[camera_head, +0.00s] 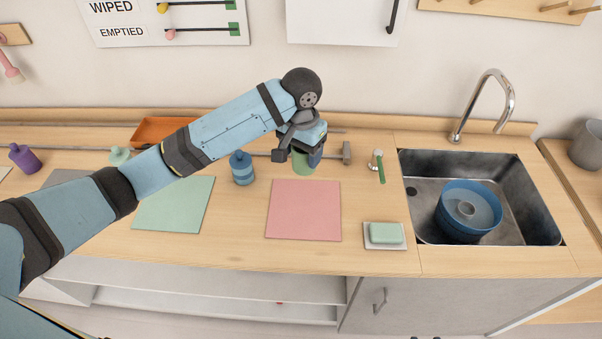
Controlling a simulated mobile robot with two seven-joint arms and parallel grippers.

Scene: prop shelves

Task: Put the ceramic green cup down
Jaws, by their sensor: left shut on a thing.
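My left gripper (298,147) is shut on the green cup (302,163), which shows just below the fingers. The cup is partly hidden by the gripper. It is over the back of the wooden counter, behind the pink mat (303,211); I cannot tell whether its base touches the counter. A dark blue thing (316,157) shows right beside the cup, mostly hidden by the gripper. My right gripper is not in view.
A green soap on a dish (385,233) lies right of the pink mat. The sink (423,209) holds a blue round container (469,211). The pink mat is bare.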

